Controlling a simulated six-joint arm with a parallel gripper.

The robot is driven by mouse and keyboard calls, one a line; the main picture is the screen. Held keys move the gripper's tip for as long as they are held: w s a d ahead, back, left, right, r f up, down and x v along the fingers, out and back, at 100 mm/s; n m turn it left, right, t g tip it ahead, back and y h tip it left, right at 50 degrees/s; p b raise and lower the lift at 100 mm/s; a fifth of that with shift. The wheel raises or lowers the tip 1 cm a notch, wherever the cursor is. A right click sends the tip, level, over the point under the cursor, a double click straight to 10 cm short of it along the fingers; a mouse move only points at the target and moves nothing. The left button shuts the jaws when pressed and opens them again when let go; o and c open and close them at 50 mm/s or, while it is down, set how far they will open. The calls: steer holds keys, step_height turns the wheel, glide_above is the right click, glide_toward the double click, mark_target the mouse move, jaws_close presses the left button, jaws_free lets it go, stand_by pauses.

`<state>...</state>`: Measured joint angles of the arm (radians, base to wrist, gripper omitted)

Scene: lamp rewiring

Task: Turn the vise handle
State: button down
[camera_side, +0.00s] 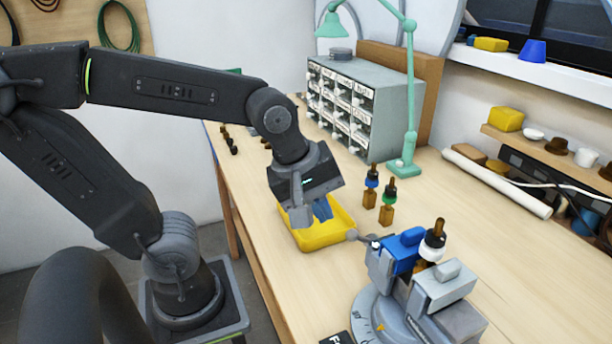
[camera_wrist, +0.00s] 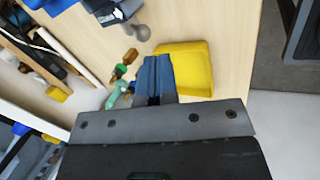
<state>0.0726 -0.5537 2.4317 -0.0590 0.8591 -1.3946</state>
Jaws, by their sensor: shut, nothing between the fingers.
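The vise (camera_side: 445,287) stands at the front right of the bench, with blue and grey jaw parts on a round grey base. A part with a white ring and a dark tip (camera_side: 433,240) stands upright between its jaws. The vise handle (camera_side: 352,235) is a thin rod with a grey ball end, pointing left toward the tray. The ball also shows at the top of the wrist view (camera_wrist: 142,33). My gripper (camera_side: 322,211) is shut and empty, its blue fingers pointing down over the yellow tray, apart from the handle. The fingers also show in the wrist view (camera_wrist: 155,72).
The yellow tray (camera_side: 318,238) lies beside the handle. Two small bottle-like parts on wooden blocks (camera_side: 387,213) stand behind the vise. A green lamp (camera_side: 408,130) and a drawer cabinet (camera_side: 375,105) stand farther back.

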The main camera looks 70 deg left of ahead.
steer(key=v, duration=0.6)
steer(key=w+f+m+g, duration=0.2)
steer(key=w+m+g, duration=0.1)
steer(key=w+m, duration=1.4)
steer(key=shift+n, duration=0.8)
steer(key=f, duration=0.4)
steer(key=w+f, duration=0.1)
steer(key=f, duration=0.7)
steer(key=shift+w+d+f, duration=0.25)
steer(key=shift+d+f, duration=0.05)
steer(key=shift+d, duration=0.1)
steer(key=shift+s+d+f, duration=0.1)
steer(key=shift+s+f, duration=0.15)
steer(key=shift+f, duration=0.25)
steer(key=shift+f+g, duration=0.35)
steer(key=shift+g, duration=0.55)
